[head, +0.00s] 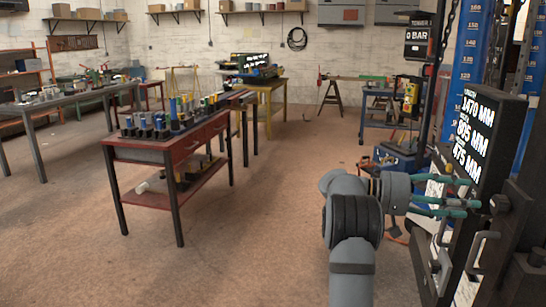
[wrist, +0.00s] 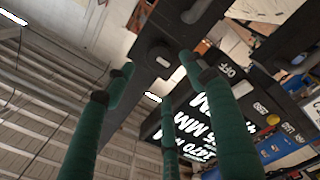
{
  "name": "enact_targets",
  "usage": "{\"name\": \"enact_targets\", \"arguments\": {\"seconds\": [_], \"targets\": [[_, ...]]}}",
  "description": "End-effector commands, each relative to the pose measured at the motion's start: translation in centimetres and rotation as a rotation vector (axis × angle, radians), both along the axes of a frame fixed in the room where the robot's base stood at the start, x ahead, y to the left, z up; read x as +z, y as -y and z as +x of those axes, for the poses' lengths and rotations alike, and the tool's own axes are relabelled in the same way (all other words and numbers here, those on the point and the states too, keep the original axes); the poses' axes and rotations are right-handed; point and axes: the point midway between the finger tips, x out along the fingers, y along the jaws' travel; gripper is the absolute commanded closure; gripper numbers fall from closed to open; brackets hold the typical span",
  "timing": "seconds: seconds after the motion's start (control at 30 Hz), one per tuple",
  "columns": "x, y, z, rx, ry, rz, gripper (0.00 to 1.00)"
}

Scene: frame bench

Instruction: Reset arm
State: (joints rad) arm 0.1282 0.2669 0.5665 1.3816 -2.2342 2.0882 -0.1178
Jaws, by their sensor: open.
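My gripper (head: 468,198) is at the right of the head view, its green fingers spread apart and pointing right at the black display panel (head: 478,125). The fingertips are close to the panel's lower edge and a dark knob; I cannot tell whether they touch. In the wrist view the green fingers with dark tips (wrist: 160,88) stand apart. I see nothing held between them. The panel with white lettering (wrist: 192,130) shows upside down behind the fingers.
Grey bent handles (head: 478,255) stick out below the panel. A blue rack (head: 478,45) and hanging chain stand behind it. A red table (head: 165,152) with several small blocks stands left. A blue toolbox (head: 400,160) sits beyond my arm. The middle floor (head: 270,205) is clear.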

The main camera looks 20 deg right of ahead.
Motion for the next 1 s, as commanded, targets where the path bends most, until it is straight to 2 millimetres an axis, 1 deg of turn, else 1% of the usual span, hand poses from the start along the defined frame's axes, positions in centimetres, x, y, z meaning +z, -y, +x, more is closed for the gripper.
{"name": "enact_targets", "arguments": {"seconds": [0.03,0.2,0.4,0.5,0.9,1.0], "targets": [[0.0,0.9,-0.6,-0.003,-0.001,0.0,0.45],[0.0,3.6,-2.2,-0.004,0.0,0.001,0.45],[-0.1,5.7,-3.4,-0.003,0.0,0.002,0.45],[-0.1,6.2,-3.6,-0.002,0.0,0.002,0.45],[-0.1,6.0,-3.5,-0.001,-0.02,0.013,0.45],[-0.2,5.7,-3.3,0.0,-0.01,0.007,0.45]]}}
